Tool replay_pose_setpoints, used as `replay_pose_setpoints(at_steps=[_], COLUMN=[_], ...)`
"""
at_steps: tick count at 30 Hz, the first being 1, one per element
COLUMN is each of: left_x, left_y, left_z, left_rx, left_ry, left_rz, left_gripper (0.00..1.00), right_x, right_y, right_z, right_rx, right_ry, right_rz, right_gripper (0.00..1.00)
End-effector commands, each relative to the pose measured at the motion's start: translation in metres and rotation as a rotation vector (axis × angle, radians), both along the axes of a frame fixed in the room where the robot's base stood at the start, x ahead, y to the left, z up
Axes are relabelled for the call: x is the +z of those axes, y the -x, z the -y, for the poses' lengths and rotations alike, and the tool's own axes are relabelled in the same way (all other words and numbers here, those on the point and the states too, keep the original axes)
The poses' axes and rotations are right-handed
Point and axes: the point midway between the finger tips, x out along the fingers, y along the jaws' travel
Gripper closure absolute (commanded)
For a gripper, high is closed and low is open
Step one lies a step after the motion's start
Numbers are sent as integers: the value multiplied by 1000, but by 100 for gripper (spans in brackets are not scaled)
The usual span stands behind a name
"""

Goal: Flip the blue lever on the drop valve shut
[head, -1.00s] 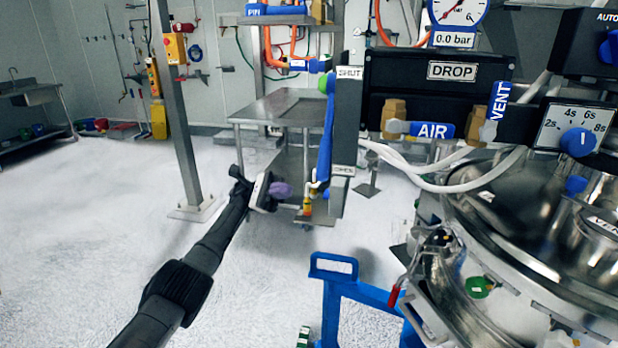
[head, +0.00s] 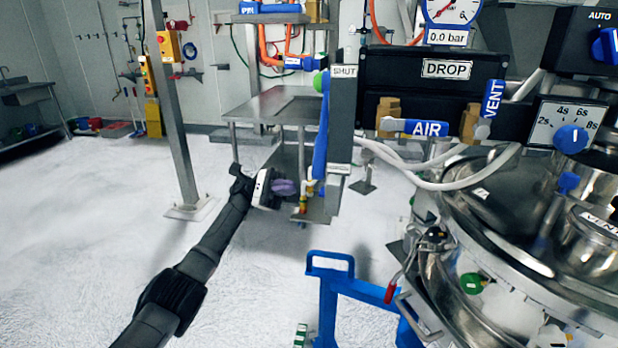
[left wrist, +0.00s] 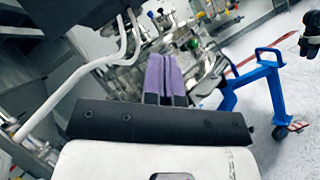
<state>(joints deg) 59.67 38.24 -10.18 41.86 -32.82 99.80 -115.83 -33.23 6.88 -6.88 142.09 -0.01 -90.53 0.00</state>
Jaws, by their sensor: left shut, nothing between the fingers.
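The drop valve is a dark box with a DROP label (head: 446,69). The blue lever (head: 321,140) hangs nearly upright along the left edge of its grey plate (head: 342,120). A SHUT label (head: 343,72) is at the plate's top, beside a green round part (head: 318,82). The lever's lower end is near the small label at the plate's bottom, whose text I cannot read now. My left gripper (head: 292,187), with purple fingers, is shut and empty, left of the lever's lower end; contact cannot be told. The shut fingers also show in the left wrist view (left wrist: 162,78). My right gripper is not in view.
A steel vessel (head: 510,245) with clamps fills the right. A blue trolley frame (head: 330,262) stands below the valve. White hoses (head: 430,184) loop under the AIR valve (head: 425,128). A steel table (head: 270,106) is behind.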

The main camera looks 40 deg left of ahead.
Motion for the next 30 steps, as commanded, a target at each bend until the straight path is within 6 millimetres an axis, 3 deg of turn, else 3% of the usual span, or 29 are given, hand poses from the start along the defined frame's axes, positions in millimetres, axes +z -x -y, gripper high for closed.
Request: replay_pose_setpoints(at_steps=[11,21,30], left_x=[27,52,58], left_y=[-4,11,15], left_z=[63,76,80], left_rx=[-3,-1,-1], left_ry=[0,0,1], left_rz=[3,1,-1], left_gripper=[100,100,100], right_x=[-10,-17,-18], right_y=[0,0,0], right_z=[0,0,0], right_rx=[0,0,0], right_ry=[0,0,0], right_rz=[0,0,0], right_gripper=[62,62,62])
